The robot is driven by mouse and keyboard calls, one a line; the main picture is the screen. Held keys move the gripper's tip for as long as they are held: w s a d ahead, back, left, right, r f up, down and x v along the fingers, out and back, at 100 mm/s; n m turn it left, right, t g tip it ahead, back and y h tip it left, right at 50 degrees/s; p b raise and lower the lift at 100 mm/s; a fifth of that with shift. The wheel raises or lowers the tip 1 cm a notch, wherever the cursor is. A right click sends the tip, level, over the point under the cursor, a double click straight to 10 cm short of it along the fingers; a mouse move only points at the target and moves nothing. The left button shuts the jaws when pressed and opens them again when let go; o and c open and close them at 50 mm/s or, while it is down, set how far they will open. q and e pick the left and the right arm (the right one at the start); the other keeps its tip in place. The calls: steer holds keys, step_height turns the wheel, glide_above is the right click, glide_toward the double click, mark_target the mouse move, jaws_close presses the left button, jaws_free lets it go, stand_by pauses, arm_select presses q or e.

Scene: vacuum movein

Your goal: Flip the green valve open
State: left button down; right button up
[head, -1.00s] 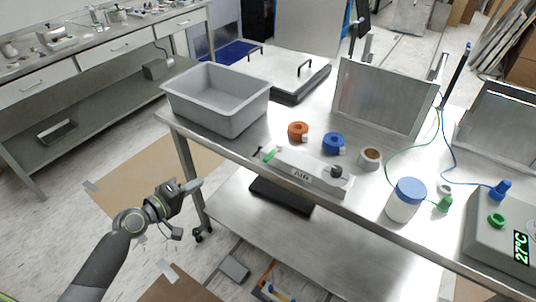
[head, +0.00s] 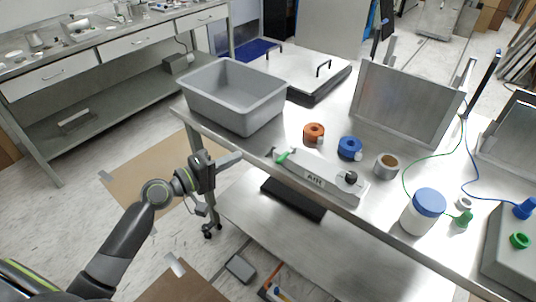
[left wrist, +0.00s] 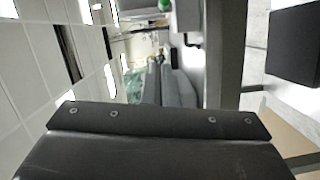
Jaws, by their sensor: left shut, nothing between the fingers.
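The green valve (head: 283,157) is a small green lever at the left end of a light grey box (head: 320,178) marked AIR, near the table's front edge. A dark knob (head: 351,177) sits at the box's right end. My left gripper (head: 238,157) is shut and empty, in front of the table edge and left of the valve, apart from it. In the left wrist view a green spot (left wrist: 164,5), probably the valve, shows at the top edge. My right gripper is not in view.
A grey bin (head: 234,95) stands at the table's left end. Orange tape (head: 314,132), blue tape (head: 349,148), a brown-grey roll (head: 386,165) and a blue-lidded jar (head: 423,211) stand behind and right of the box. The steel table's front edge lies close to my left gripper.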

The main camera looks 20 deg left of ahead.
mark_target(286, 155)
arm_select(q)
steer(key=w+d+f+p, duration=0.1)
steer(key=w+d+p, duration=0.2)
steer(key=w+d, duration=0.2)
steer(key=d, duration=0.3)
steer(key=shift+f, duration=0.1)
stand_by(0.3)
